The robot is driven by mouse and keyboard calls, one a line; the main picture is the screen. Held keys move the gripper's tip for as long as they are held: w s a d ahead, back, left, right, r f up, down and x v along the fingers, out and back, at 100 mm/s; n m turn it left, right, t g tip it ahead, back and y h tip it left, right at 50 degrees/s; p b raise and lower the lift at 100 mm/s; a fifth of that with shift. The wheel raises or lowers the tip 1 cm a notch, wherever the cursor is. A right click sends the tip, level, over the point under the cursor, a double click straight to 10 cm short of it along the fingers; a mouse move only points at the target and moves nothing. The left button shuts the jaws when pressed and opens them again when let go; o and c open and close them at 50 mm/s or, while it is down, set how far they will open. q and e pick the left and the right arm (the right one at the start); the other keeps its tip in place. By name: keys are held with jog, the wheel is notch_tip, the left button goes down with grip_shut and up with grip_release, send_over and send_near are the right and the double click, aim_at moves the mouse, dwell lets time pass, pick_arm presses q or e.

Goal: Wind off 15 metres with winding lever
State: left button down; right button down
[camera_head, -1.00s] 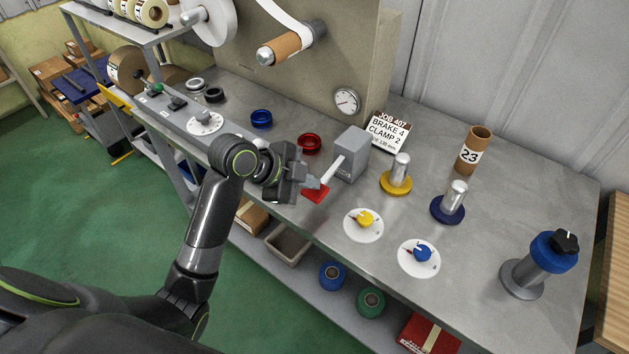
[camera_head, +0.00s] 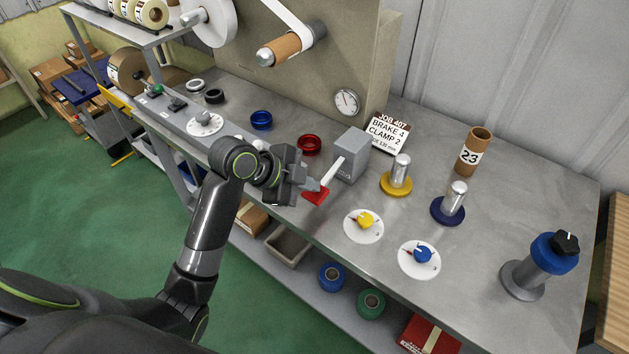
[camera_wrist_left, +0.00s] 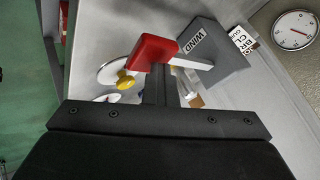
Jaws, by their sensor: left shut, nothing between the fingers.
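The winding lever has a white arm and a red handle (camera_head: 316,195) and comes out of a grey box (camera_head: 350,157) on the bench. In the left wrist view the red handle (camera_wrist_left: 153,52) lies right at the tip of my fingers, and the box (camera_wrist_left: 208,56) is marked WIND. My left gripper (camera_head: 318,187) is shut with nothing in it, against or just beside the handle; I cannot tell if it touches. White web runs to a brown core (camera_head: 287,45) above. My right gripper is out of view.
A yellow knob (camera_head: 365,219) and a blue knob (camera_head: 421,255) sit on white discs to the right. A job card (camera_head: 387,132) reads brake 4, clamp 2. Metal posts, a tube marked 23 (camera_head: 474,152) and a blue-topped post (camera_head: 553,252) stand further right.

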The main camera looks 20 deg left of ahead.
pick_arm(q)
jog(key=shift+r+p, duration=1.95)
jog(key=shift+r, duration=0.15)
notch_tip(320, 180, up, 5)
jog(key=p, duration=0.4)
jog(key=shift+w+p, duration=0.1)
jog(key=shift+p, duration=0.3)
dwell(1.0)
